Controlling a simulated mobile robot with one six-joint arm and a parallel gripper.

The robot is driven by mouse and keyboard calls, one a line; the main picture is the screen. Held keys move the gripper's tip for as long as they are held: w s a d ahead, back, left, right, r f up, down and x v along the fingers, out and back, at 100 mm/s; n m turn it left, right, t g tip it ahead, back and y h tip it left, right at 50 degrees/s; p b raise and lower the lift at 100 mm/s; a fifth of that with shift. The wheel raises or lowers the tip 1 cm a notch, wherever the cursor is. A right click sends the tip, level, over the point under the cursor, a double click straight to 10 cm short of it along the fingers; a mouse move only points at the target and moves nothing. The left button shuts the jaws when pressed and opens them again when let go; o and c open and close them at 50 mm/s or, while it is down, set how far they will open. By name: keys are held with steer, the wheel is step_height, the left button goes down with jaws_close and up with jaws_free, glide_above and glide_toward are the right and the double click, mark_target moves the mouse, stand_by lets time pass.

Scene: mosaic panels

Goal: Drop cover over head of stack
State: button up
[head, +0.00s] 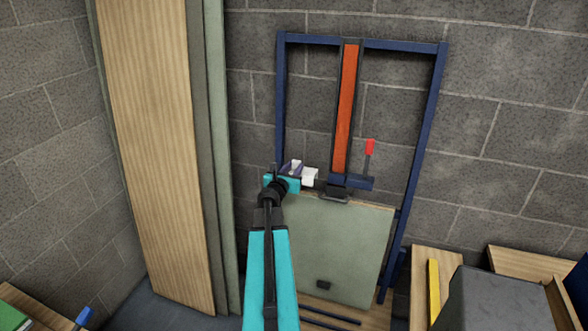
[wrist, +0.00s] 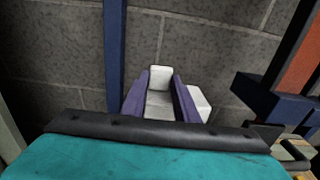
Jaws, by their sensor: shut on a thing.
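My gripper (head: 294,168) is at the end of my teal arm, near the upper left corner of a grey-green panel (head: 338,245). In the wrist view its two purple fingers (wrist: 160,88) are shut on a small white piece (wrist: 159,104), which I take to be the cover. The white piece also shows in the head view (head: 310,177), held in front of the wall. Part of it sticks out to the right of the right finger. The panel stands in a blue frame; I cannot tell whether it is one sheet or a stack. My arm hides its left side.
The blue frame (head: 442,90) has an orange upright rail (head: 346,105) and a dark blue carriage (head: 350,182) with a red-topped lever (head: 370,147), just right of my gripper. Tall boards (head: 158,150) lean at left. A dark grey box (head: 498,300) stands at lower right.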

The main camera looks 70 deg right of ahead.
steer(key=shift+a+f+b, duration=0.2)
steer(key=shift+f+b, duration=1.5)
steer(key=shift+f, duration=0.3)
steer(key=shift+a+f+b, duration=0.15)
steer(key=shift+f+b, duration=1)
steer(key=shift+f, duration=0.05)
steer(key=shift+a+f+b, duration=0.15)
steer(key=shift+f+b, duration=0.95)
steer(key=shift+f, duration=0.05)
stand_by(0.7)
steer(key=o, duration=1.2)
steer(key=shift+o, duration=0.2)
steer(key=shift+a, duration=0.1)
steer(key=a+r+p, duration=0.1)
steer(key=a, duration=0.7)
steer(key=shift+s+r+p, duration=0.2)
steer(key=shift+s+p, duration=0.1)
steer(key=shift+p, duration=0.05)
